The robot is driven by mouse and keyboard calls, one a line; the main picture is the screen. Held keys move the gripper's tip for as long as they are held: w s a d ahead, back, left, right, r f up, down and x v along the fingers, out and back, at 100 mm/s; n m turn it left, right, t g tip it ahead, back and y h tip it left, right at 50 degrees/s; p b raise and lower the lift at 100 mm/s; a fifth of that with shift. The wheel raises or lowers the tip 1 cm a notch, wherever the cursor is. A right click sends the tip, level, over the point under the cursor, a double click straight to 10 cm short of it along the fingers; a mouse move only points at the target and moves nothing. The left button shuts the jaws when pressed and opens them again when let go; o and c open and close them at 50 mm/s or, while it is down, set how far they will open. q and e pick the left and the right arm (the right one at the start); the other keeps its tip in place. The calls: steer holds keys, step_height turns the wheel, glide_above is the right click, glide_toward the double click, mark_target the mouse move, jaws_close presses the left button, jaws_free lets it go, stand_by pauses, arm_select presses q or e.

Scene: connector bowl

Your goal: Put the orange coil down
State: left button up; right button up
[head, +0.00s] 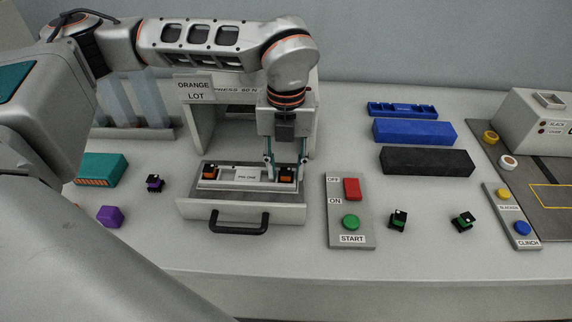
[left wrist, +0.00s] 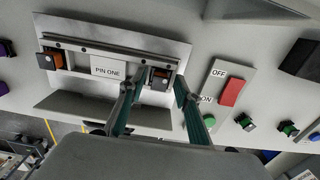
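One orange coil (head: 287,173) with a black base sits at the right end of a light fixture plate labelled "PIN ONE" (head: 247,177), on the pulled-out drawer. It also shows in the left wrist view (left wrist: 160,79). My left gripper (head: 285,175) points down over it, with one finger on each side. The fingers stand wider than the coil and look open. A second orange coil (head: 209,171) sits at the plate's left end. My right gripper is not in view.
The drawer (head: 188,211) has a black handle in front, below the "ORANGE LOT" press. A switch panel (head: 361,237) stands just right of it. Green coils (head: 398,221) and blue and black blocks (head: 427,161) lie farther right. Purple parts (head: 110,216) lie left.

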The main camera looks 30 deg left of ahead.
mark_target(286, 171)
arm_select(q)
steer(key=shift+r, duration=0.2)
step_height(286, 171, up, 12)
steer(key=shift+p, duration=0.4)
stand_by(0.4)
steer(key=shift+s, duration=0.1)
